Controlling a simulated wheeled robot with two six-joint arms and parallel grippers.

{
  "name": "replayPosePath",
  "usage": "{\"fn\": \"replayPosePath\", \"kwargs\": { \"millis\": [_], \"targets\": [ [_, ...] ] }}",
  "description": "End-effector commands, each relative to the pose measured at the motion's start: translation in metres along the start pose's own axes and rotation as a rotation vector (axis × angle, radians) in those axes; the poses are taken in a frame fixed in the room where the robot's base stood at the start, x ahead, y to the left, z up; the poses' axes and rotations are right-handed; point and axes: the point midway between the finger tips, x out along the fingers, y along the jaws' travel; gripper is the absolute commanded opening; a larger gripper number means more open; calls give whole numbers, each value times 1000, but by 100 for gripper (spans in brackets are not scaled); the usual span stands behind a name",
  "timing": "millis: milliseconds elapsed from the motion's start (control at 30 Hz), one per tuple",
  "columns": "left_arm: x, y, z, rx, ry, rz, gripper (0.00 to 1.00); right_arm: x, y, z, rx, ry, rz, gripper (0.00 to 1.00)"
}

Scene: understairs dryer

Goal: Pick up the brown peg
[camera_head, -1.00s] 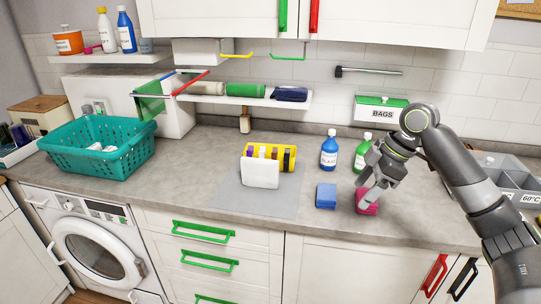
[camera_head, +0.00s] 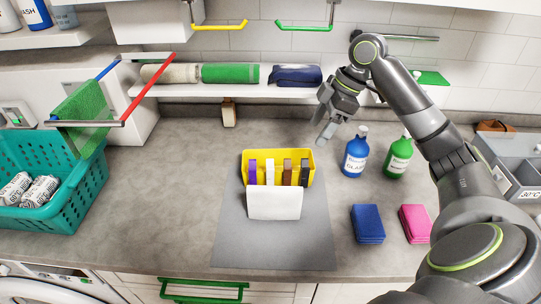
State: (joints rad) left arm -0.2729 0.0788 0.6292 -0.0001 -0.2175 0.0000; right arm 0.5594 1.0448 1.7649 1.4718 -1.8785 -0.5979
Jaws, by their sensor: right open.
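The brown peg (camera_head: 287,172) stands upright in the yellow box (camera_head: 250,158) on the counter. It is in a row with a purple peg (camera_head: 253,174), a white peg (camera_head: 269,172) and a dark peg (camera_head: 304,173). A white panel (camera_head: 274,203) in front hides the lower parts of some pegs. My right gripper (camera_head: 323,133) is open and empty, above and to the right of the yellow box, apart from the pegs. My left gripper is not in view.
A blue bottle (camera_head: 355,156) and a green bottle (camera_head: 398,158) stand right of the box. Blue cloths (camera_head: 367,224) and pink cloths (camera_head: 415,222) lie in front of them. A shelf (camera_head: 210,90) with rolled towels is behind. A grey mat (camera_head: 271,249) is bare in front.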

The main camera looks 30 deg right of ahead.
Motion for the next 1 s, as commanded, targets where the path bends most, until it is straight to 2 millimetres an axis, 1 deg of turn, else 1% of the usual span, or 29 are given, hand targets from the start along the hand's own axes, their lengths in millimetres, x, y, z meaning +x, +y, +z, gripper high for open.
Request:
{"fn": "replayPosePath", "kwargs": {
  "millis": [33, 167, 333, 533, 700, 800, 933, 1000],
  "targets": [
    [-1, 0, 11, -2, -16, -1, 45, 1, 0, 0, 0, -1, -1, 63],
    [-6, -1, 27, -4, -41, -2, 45, 14, -1, -1, 0, 1, -4, 63],
    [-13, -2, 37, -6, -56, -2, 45, 47, -1, -1, 0, 2, -6, 63],
    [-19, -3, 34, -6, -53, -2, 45, 88, -1, -2, 2, 3, -6, 63],
    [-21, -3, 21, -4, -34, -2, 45, 113, 0, -1, 1, 2, -3, 63],
    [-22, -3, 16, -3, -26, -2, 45, 120, 0, -1, 1, 1, -2, 63],
    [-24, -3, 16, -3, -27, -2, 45, 126, 0, -2, 1, 1, -2, 63],
    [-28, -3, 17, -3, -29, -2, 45, 133, 0, -4, 1, 2, -3, 63]
  ]
}}
